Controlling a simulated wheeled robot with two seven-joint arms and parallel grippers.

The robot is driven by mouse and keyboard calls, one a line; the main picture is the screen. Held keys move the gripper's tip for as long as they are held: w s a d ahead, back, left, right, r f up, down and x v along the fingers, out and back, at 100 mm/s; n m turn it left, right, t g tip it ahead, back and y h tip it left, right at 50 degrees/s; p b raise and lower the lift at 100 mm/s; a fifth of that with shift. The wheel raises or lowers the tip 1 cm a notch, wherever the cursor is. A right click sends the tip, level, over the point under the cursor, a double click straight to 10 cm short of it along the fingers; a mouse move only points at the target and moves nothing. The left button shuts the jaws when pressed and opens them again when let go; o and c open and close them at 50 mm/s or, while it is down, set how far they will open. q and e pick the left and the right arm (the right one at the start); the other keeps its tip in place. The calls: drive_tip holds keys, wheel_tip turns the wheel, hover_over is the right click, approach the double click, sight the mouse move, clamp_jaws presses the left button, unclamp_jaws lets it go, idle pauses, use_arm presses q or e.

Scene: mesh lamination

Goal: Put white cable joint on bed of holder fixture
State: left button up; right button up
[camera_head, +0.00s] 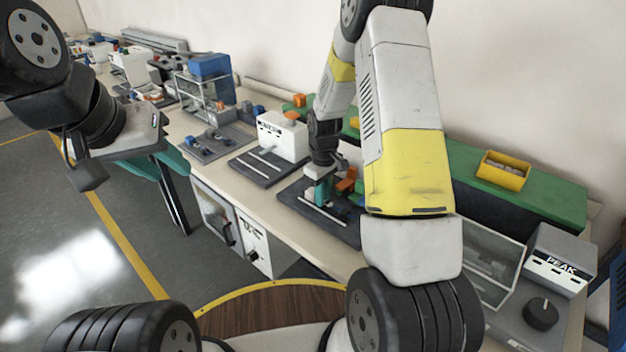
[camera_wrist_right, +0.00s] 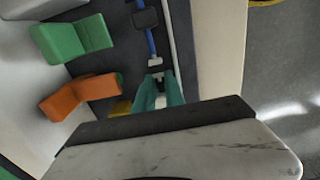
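My right gripper (camera_head: 322,190) points down at the dark holder fixture (camera_head: 345,231) on the bench. In the right wrist view, its teal fingers (camera_wrist_right: 159,84) stand close together with a small white piece (camera_wrist_right: 160,102) between them, which looks like the white cable joint. Just past the fingertips, another small white part (camera_wrist_right: 155,62) lies in line with a blue cable (camera_wrist_right: 150,40) and a black block (camera_wrist_right: 146,18). Contact with the bed is hidden by the fingers. My left gripper (camera_head: 175,165) hangs over the floor, left of the bench. Its teal fingers show edge-on, so their opening is unclear.
Orange (camera_wrist_right: 80,93) and green (camera_wrist_right: 70,40) blocks stand close beside the right gripper. A white box device (camera_head: 283,136) is left of the fixture. A yellow bin (camera_head: 503,170) sits on a green case, with a PEAK device (camera_head: 558,262) at the right. Floor is free left of the bench.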

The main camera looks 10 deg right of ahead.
idle(0.3)
wheel_tip(320, 180, up, 12)
drive_tip(key=s+r+m+t+y, duration=0.1)
drive_tip(key=s+r+m+t, duration=0.2)
drive_tip(key=s+r, duration=1)
drive_tip(key=s+a+r+m+t+y, duration=0.1)
drive_tip(key=s+a+r+m+t, duration=0.1)
drive_tip(key=s+r, duration=0.4)
drive_tip(key=s+m+t, duration=0.1)
drive_tip(key=s+m, duration=0.1)
drive_tip(key=s, duration=0.3)
drive_tip(key=shift+s+r, duration=0.15)
drive_tip(key=shift+r, duration=0.05)
drive_tip(key=shift+a, duration=0.1)
